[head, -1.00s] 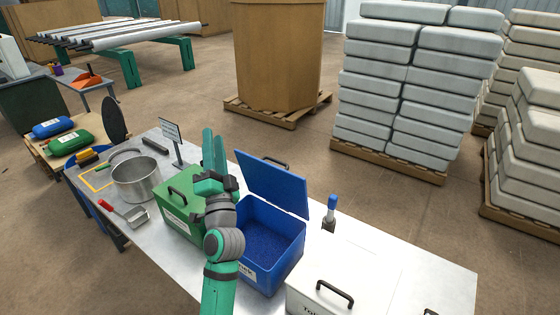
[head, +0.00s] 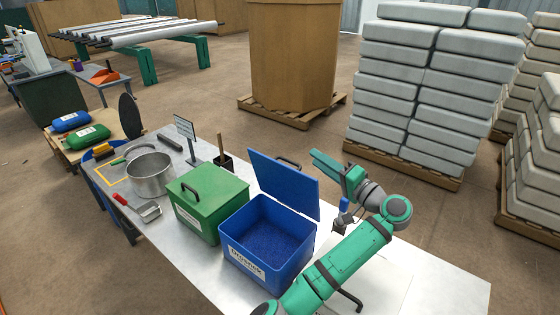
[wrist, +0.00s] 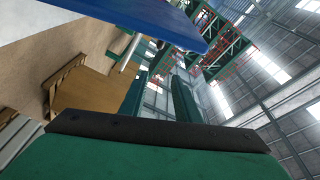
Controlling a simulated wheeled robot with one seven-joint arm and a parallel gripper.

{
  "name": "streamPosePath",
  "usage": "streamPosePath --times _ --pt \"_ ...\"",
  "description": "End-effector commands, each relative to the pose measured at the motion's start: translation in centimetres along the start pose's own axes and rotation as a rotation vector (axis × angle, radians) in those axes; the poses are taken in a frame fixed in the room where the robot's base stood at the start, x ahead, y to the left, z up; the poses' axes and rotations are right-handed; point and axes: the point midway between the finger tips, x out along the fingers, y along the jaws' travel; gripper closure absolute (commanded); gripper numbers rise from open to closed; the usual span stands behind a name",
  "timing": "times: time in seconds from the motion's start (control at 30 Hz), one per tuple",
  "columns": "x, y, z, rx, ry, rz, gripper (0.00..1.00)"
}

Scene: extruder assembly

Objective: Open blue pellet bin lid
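The blue pellet bin (head: 238,254) stands on the metal table, with blue pellets visible inside. Its blue lid (head: 283,184) stands raised at the back edge, leaning back, and the bin top is uncovered. A dark handle shows behind the lid. My gripper (head: 328,163) is in the air just right of the lid's upper right corner and looks apart from it. In the wrist view, the two green fingers (wrist: 160,82) are spread with nothing between them. The lid's blue edge (wrist: 150,18) crosses the top of that view.
A closed green bin (head: 207,205) stands directly left of the blue bin. A steel pot (head: 150,174) and a scoop (head: 149,210) are further left. Stacked sacks (head: 415,95) stand behind the table.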

Motion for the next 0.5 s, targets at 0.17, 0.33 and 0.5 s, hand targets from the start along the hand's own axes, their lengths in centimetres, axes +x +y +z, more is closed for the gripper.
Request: streamPosePath --times 0.17,0.33,0.5 --pt "-2.1 1.0 1.7 -0.013 -0.150 -0.017 0.71" --pt "-2.9 1.3 2.3 -0.019 -0.200 -0.025 0.71" --pt "-1.3 1.2 2.8 -0.020 -0.207 -0.028 0.71"
